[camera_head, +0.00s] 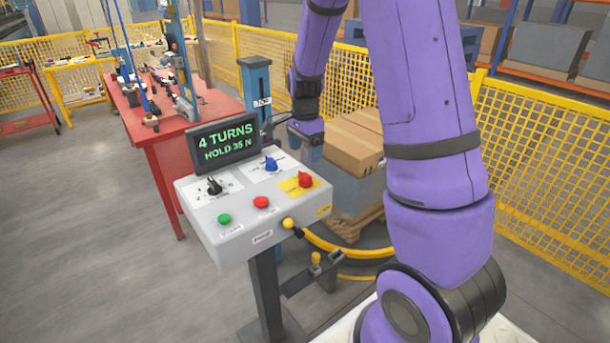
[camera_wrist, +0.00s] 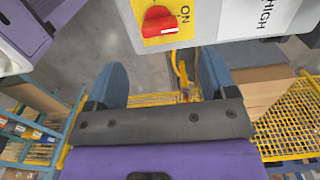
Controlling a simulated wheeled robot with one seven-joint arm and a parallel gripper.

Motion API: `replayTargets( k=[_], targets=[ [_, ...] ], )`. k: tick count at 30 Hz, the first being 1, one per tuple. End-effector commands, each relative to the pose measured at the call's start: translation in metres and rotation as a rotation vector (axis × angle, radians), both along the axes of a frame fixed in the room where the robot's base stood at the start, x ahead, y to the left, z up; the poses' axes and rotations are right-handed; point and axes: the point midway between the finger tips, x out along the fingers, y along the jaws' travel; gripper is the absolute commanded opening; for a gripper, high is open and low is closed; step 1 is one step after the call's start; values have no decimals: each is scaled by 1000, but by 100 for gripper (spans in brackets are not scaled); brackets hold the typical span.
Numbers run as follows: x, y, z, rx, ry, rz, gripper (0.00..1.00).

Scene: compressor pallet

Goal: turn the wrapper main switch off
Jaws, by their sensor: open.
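The main switch is a red rotary knob (camera_head: 304,180) on a yellow plate at the right of the grey control box (camera_head: 235,250). In the wrist view the red knob (camera_wrist: 158,23) is at the top centre, its handle lying roughly crosswise, with the word ON on the yellow plate (camera_wrist: 184,33) to its right. My gripper (camera_head: 307,148) is behind the box's far right edge in the head view, apart from the knob. In the wrist view my gripper (camera_wrist: 161,82) has its two blue-grey fingers wide apart with nothing between them.
The box also carries a black selector (camera_head: 214,186), a blue knob (camera_head: 271,164), green (camera_head: 224,219) and red (camera_head: 261,202) buttons and a yellow knob (camera_head: 288,223). A display (camera_head: 223,142) reads 4 TURNS, HOLD 35 N. Cartons (camera_head: 352,145) stand behind, near yellow fencing (camera_head: 540,150).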

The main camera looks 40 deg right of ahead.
Motion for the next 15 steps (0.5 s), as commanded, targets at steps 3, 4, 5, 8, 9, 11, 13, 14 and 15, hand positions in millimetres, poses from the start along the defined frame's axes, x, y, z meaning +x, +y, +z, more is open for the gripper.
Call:
replayTargets(
  k=[3,4,5,8,9,11,13,14,15],
  targets=[
    [-1,-1,-23,1,5,0,78],
    [-1,-1,-28,0,4,0,78],
    [-1,0,-34,1,5,1,78],
    [-1,-1,-51,1,4,0,78],
    [-1,-1,-57,1,4,-1,78],
    [-1,-1,-65,0,2,0,78],
    [-1,0,-72,1,2,1,78],
    [-1,0,-75,0,2,2,78],
    [0,0,-78,0,1,2,78]
  ],
)
